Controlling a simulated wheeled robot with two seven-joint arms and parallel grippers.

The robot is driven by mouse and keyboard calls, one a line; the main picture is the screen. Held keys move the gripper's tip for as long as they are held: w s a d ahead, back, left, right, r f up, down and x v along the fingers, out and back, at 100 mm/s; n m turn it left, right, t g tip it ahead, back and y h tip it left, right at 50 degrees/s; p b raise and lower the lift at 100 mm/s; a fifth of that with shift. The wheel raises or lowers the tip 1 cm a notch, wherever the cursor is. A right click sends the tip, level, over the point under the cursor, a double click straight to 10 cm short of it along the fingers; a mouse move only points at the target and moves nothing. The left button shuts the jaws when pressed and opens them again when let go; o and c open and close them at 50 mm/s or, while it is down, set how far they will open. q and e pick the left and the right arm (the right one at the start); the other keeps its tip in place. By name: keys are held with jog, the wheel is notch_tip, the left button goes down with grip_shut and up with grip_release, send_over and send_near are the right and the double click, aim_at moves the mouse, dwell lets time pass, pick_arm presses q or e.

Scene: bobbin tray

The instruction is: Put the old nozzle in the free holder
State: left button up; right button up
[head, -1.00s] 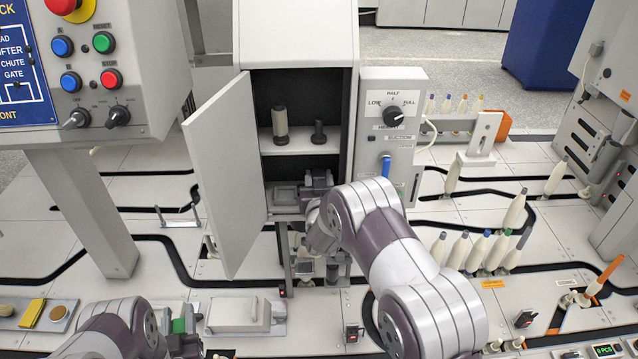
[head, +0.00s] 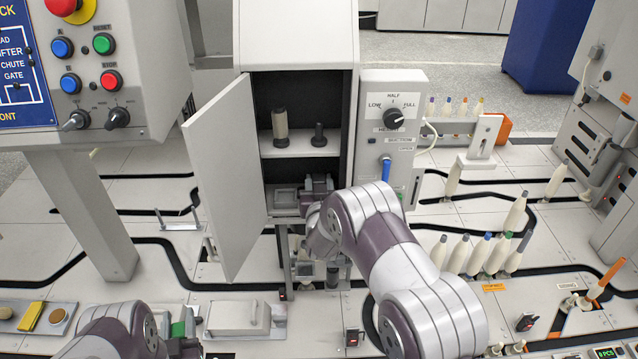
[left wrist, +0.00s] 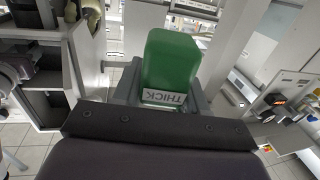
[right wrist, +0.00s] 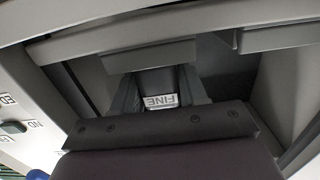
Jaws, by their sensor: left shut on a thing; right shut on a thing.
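My right gripper (head: 318,190) reaches into the lower compartment of the open cabinet (head: 296,38). It is shut on a dark part labelled FINE (right wrist: 160,101), best seen in the right wrist view. Whether that part touches anything below it is hidden. My left gripper (head: 186,342) is low at the left front, shut on a green block labelled THICK (left wrist: 172,62), whose green also shows in the head view (head: 179,328). I cannot tell which piece is the old nozzle.
The cabinet door (head: 225,175) hangs open to the left. A grey control box (head: 393,95) with a dial stands right of the cabinet. Several cream bobbins (head: 497,254) stand at the right. A light grey tray (head: 277,321) lies beside my left gripper.

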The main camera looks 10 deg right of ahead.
pick_arm(q)
jog(key=shift+f+b, duration=0.55)
jog(key=shift+f, duration=0.05)
pick_arm(e)
jog(key=shift+f, duration=0.7)
jog(key=o, duration=1.1)
jog(key=shift+o, duration=0.2)
